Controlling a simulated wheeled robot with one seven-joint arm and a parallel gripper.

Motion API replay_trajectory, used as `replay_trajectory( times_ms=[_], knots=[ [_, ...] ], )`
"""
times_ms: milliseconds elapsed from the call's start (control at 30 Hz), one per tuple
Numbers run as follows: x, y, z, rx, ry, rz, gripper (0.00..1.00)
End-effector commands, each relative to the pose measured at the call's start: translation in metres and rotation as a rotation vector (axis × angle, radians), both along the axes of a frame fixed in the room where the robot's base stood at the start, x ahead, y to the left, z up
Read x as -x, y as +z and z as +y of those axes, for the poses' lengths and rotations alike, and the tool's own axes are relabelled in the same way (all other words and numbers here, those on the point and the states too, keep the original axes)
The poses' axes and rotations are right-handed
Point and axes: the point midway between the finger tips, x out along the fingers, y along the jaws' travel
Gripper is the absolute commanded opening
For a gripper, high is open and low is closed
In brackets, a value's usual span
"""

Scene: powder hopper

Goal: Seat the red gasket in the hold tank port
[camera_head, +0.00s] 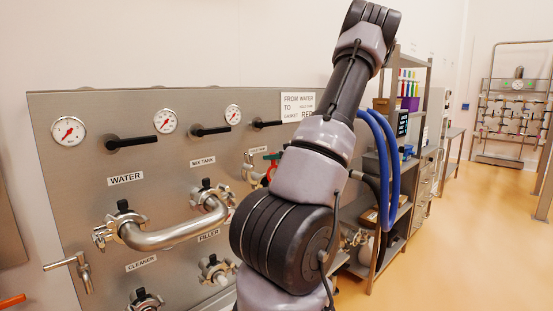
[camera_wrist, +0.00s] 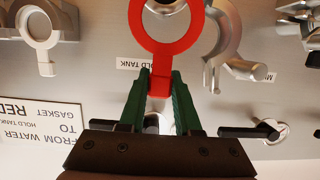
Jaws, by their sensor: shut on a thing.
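The red gasket (camera_wrist: 160,47) is a flat ring with a tab. My gripper (camera_wrist: 160,78) has its green fingers shut on the tab, and the ring extends beyond the fingertips. In the wrist view the ring is in front of the panel by the hold tank label (camera_wrist: 132,63). Grey metal of the hold tank port (camera_wrist: 166,5) shows through the ring; whether the ring touches it I cannot tell. An open clamp (camera_wrist: 232,42) is beside the ring.
Black valve handles (camera_head: 132,139) and gauges (camera_head: 69,131) sit above. A sign (camera_head: 298,105) reads gasket red.

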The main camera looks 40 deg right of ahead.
Motion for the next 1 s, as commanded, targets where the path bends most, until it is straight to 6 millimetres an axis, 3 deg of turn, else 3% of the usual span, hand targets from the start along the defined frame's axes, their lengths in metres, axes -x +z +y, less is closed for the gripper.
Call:
replay_trajectory(
  times_ms=[500,1000],
  knots=[
    [-0.047,-0.005,0.004,0.0,0.0,-0.001,0.0],
    [-0.046,-0.042,0.004,-0.001,0.0,0.0,0.0]
  ],
)
